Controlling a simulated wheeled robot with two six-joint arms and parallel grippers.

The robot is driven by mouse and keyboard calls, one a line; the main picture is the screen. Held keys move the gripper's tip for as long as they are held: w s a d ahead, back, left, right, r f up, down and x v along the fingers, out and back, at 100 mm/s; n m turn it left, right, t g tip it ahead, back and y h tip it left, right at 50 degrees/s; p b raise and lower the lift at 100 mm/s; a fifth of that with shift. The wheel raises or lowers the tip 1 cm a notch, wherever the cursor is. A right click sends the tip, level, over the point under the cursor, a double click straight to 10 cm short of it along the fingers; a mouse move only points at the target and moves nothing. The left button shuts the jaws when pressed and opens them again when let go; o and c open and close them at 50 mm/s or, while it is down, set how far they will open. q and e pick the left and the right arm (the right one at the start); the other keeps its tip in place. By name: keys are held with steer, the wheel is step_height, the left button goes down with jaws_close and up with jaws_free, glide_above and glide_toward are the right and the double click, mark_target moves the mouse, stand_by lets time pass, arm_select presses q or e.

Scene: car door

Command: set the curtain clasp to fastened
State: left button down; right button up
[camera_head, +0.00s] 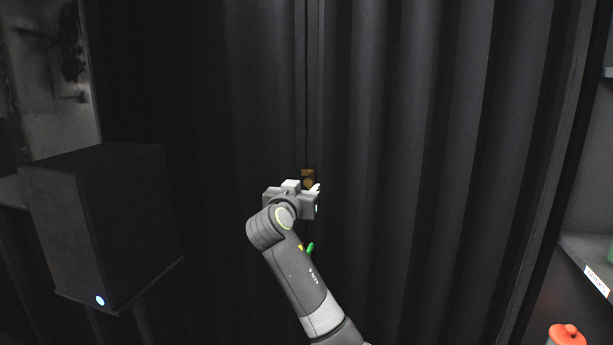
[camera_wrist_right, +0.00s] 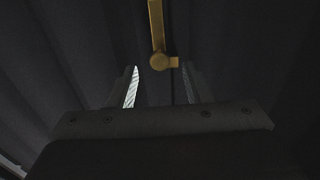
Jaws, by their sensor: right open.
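The curtain clasp (camera_head: 308,174) is a small brass piece at the seam between two dark curtain panels, partly hidden by my right gripper in the head view. In the right wrist view the clasp (camera_wrist_right: 157,30) shows as an upright brass bar with a round knob at its lower end and a short tab pointing right. My right gripper (camera_head: 315,190) is open and empty, just below the clasp in the head view. In the wrist view its two fingers (camera_wrist_right: 160,82) stand either side below the knob, apart from it. My left gripper is not in view.
The dark curtain (camera_head: 430,150) fills the middle and hangs in vertical folds. A black speaker box (camera_head: 100,225) with a blue light stands at left. A shelf (camera_head: 590,255) and a red-lidded jar (camera_head: 567,334) are at right. Small green and orange items (camera_head: 309,248) show beside my right arm.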

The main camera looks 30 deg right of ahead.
mark_target(308, 183)
steer(key=shift+p+x, duration=0.55)
steer(key=shift+x, duration=1.2)
steer(key=shift+c, duration=0.3)
jaws_close()
